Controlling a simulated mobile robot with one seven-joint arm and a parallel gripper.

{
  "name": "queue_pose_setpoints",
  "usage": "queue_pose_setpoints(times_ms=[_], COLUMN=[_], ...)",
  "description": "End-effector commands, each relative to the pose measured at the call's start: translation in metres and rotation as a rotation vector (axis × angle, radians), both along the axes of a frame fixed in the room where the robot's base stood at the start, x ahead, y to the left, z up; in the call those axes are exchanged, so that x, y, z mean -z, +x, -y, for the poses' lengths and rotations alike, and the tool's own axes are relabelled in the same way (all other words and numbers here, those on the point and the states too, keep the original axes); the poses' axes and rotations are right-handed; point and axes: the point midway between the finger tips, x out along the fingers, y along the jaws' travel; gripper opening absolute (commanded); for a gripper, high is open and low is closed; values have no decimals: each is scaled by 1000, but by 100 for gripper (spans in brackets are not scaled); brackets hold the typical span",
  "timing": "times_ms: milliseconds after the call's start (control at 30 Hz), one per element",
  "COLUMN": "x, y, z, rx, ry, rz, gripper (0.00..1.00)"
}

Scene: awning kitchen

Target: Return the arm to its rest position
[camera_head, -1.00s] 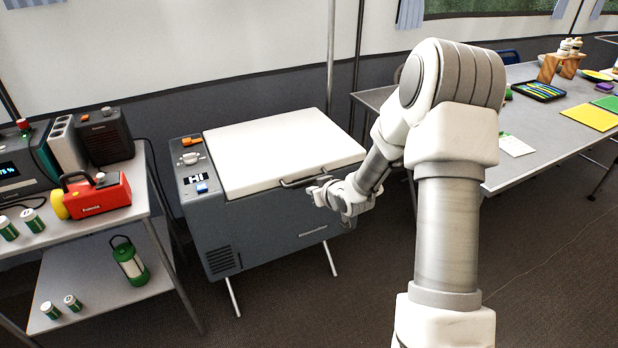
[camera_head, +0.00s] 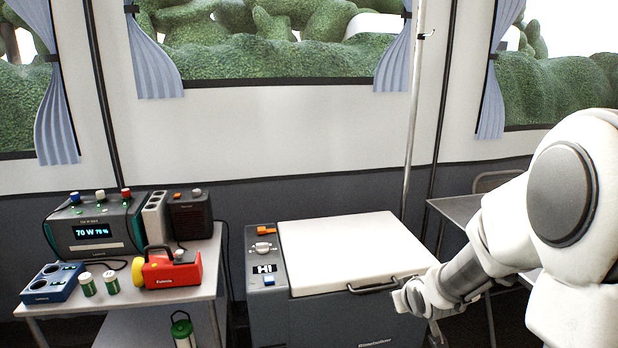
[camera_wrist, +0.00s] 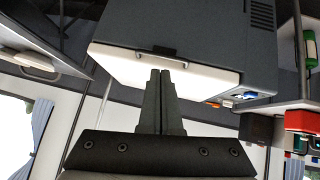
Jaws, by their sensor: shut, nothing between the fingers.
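My gripper (camera_wrist: 161,75) shows in the wrist view with its two dark fingers together and nothing between them. In the head view my arm comes in from the right, and my gripper (camera_head: 408,300) is by the front right of the grey cooler (camera_head: 345,325). It overlaps the right end of the cooler's handle (camera_head: 372,287) in the picture; I cannot tell whether they touch. The cooler's white lid (camera_head: 350,250) is closed. In the wrist view the cooler (camera_wrist: 215,40) appears upside down, with its handle (camera_wrist: 158,54) just past the fingertips.
A metal shelf table (camera_head: 205,290) on the left holds a power station (camera_head: 95,230), a red flashlight (camera_head: 172,270), green-white canisters (camera_head: 88,284) and a blue charger (camera_head: 52,282). A green lantern (camera_head: 182,330) is below. A pole (camera_head: 413,110) rises behind the cooler. Another table (camera_head: 455,208) stands right.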

Motion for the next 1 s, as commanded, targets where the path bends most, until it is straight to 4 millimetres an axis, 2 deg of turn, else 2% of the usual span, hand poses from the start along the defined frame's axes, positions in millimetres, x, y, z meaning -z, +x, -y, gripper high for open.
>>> queue_pose_setpoints(times_ms=[33, 200, 367, 500, 800, 1000], x=[-17, -58, -89, -111, -135, -144], y=[-9, -49, -93, -137, -229, -278], z=[-2, -7, -16, -25, -51, -65], rx=[14, 67, 113, 144, 164, 148], ry=[-13, -31, -22, 4, 93, 150], rz=[-6, -61, -112, -155, -250, -304], gripper=[0, 0, 0, 0, 0, 0])
